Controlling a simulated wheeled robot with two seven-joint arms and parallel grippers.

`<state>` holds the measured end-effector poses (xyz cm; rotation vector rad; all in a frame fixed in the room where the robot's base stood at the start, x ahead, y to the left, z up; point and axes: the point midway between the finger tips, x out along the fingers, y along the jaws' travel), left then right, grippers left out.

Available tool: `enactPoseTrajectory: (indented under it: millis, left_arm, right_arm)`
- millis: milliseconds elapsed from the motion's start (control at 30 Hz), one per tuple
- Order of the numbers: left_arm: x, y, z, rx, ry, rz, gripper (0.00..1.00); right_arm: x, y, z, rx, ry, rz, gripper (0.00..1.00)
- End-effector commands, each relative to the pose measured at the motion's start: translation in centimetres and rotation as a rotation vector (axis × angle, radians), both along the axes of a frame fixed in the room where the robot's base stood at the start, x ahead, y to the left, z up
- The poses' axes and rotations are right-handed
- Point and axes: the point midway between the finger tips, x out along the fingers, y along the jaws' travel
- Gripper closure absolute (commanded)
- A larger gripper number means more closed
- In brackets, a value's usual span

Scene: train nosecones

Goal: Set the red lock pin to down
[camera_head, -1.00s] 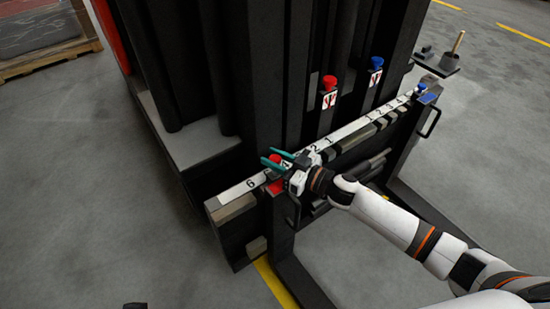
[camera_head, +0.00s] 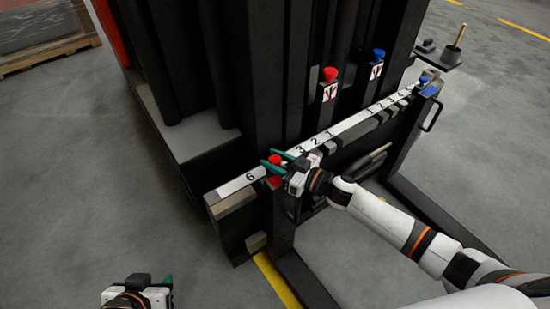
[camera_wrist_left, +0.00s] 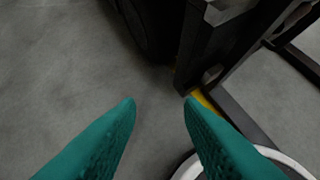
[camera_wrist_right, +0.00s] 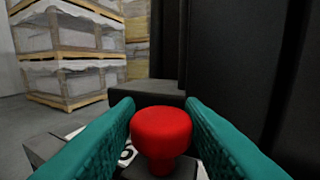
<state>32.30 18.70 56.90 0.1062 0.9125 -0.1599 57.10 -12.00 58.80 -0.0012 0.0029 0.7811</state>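The red lock pin (camera_head: 274,160) has a round red knob and stands on the numbered bar near the "6" end. My right gripper (camera_head: 269,158) is at it with its teal fingers apart. In the right wrist view the red knob (camera_wrist_right: 161,135) sits between the two fingers, close to both; I cannot tell if either touches it. My left gripper is low at the left of the head view, away from the bar. In the left wrist view it is open and empty (camera_wrist_left: 160,102), over the floor.
Another red knob (camera_head: 330,74) and a blue knob (camera_head: 378,55) stand on labelled plates on the black mast. A blue pin (camera_head: 424,82) is at the bar's far right end. Black forks extend below the bar. Grey floor is clear at left.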

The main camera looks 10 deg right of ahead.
Motion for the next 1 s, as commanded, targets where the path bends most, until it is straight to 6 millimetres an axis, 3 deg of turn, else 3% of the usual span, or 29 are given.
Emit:
enactPoseTrajectory:
  millis: [100, 467, 800, 1000]
  left_arm:
    - [0.0, 0.0, 0.0, 0.0, 0.001, 0.0, 0.66]
    - [-0.4, 0.1, 0.0, 0.005, 0.021, 0.001, 0.66]
    - [-6.1, 2.0, -1.4, 0.069, 0.329, 0.028, 0.66]
    - [-6.3, 2.0, -1.0, 0.071, 0.338, 0.028, 0.66]
  right_arm:
    - [0.0, 0.0, 0.0, 0.0, 0.0, 0.0, 0.49]
    - [-0.5, -0.5, 0.2, 0.002, -0.001, 0.0, 0.49]
    - [-5.2, -5.1, 0.1, -0.001, 0.004, -0.001, 0.49]
    - [-7.6, -7.5, 0.1, -0.001, 0.002, 0.0, 0.49]
